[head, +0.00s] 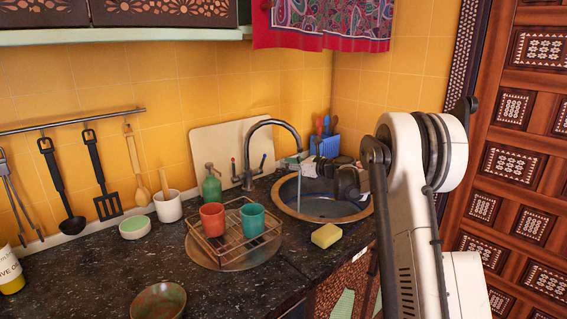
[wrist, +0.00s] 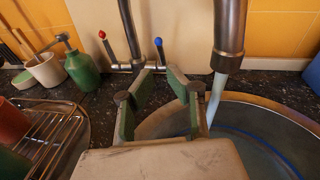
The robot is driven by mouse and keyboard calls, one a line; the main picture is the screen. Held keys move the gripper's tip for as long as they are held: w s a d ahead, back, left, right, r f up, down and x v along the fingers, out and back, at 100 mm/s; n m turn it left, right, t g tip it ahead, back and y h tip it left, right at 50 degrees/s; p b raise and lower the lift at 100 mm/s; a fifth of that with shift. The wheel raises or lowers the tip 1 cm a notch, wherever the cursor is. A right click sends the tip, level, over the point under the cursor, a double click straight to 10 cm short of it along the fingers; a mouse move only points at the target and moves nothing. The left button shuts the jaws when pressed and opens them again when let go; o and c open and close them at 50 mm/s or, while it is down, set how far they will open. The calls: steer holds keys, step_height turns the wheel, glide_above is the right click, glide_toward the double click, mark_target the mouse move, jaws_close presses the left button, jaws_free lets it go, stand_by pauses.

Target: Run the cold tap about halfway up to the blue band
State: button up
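The dark tap (head: 272,124) arches over the round sink (head: 285,196), and a stream of water (wrist: 214,98) falls from its spout (wrist: 230,45) into the basin. The cold lever, with a blue knob (wrist: 158,42), stands upright behind the spout. The hot lever has a red knob (wrist: 102,35). A blue band (wrist: 268,146) runs around the inside of the basin; I cannot tell the water level against it. My gripper (wrist: 158,74) is open and empty in the wrist view. The blue-knobbed lever shows beyond its fingertips, apart from them. In the head view my gripper (head: 346,182) is over the sink.
A wire rack (head: 231,241) with a red cup (head: 212,219) and a teal cup (head: 252,219) stands left of the sink. A green soap bottle (head: 211,186) is behind it. A yellow sponge (head: 326,236) lies at the sink's front. A board (wrist: 85,20) leans behind the tap.

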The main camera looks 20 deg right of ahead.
steer(key=s+p, duration=0.1)
steer(key=s+d+g+h+p, duration=0.1)
steer(key=s+p, duration=0.1)
steer(key=shift+d+r+h+p, duration=0.3)
steer(key=shift+d+r, duration=0.05)
steer(key=shift+r, duration=0.05)
jaws_close()
steer(key=w+a+f+g, duration=0.1)
steer(key=w+a+f, duration=0.1)
steer(key=w+a, duration=0.4)
steer(key=shift+w+a+f+p, duration=0.25)
steer(key=shift+w+p, duration=0.2)
steer(key=shift+w, duration=1.8)
steer(key=shift+w+a+r+b, duration=0.1)
steer(key=shift+w+r+b, duration=0.2)
steer(key=shift+w, duration=0.05)
